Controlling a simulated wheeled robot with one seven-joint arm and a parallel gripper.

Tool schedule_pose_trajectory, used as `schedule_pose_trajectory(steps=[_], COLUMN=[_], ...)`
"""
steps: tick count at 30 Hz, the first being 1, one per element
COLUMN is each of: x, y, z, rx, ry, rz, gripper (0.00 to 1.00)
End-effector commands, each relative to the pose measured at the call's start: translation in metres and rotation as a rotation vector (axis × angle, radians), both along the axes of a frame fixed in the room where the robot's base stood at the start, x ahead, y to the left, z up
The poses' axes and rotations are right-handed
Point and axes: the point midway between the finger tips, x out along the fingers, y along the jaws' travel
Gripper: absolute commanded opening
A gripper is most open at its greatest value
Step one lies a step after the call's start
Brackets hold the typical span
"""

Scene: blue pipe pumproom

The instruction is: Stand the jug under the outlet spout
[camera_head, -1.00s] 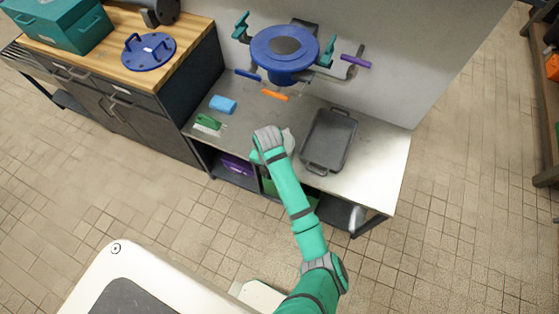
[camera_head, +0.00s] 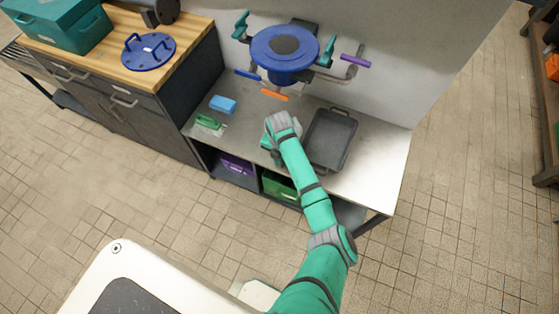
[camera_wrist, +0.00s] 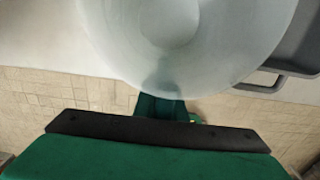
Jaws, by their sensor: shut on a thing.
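The pale, translucent round jug (camera_wrist: 175,35) fills the top of the wrist view, seen from close up with its inside showing. My gripper (camera_wrist: 162,108) is at its near edge and shut on it; the exact grip is hard to see. In the head view my gripper (camera_head: 272,148) is over the front of the steel bench, and my wrist hides the jug. The blue round vessel (camera_head: 285,55) with its pipes and coloured levers is on the wall behind. An orange lever (camera_head: 275,95) is low at its front. I cannot make out the outlet spout.
A dark grey tray (camera_head: 331,140) lies just right of my wrist on the steel bench (camera_head: 375,165). A blue block (camera_head: 223,104) and a green item (camera_head: 208,122) lie at the left. The bench's right end is clear. Bins stand on the shelf below.

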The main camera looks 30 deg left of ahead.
Motion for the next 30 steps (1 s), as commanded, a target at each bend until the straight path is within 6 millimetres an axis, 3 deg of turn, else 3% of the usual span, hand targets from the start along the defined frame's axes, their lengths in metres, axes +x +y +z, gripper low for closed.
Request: schedule_pose_trajectory(steps=[8,9,11,23,30], x=[0.000,0.000,0.000,0.000,0.001], y=[0.000,0.000,0.000,0.000,0.000], z=[-0.002,-0.003,-0.002,0.003,0.042], rx=[0.000,0.000,0.000,0.001,0.001], ry=[0.000,0.000,0.000,-0.001,-0.004], rz=[0.000,0.000,0.000,0.000,0.002], gripper=[0.00,0.15,0.29,0.29,0.29])
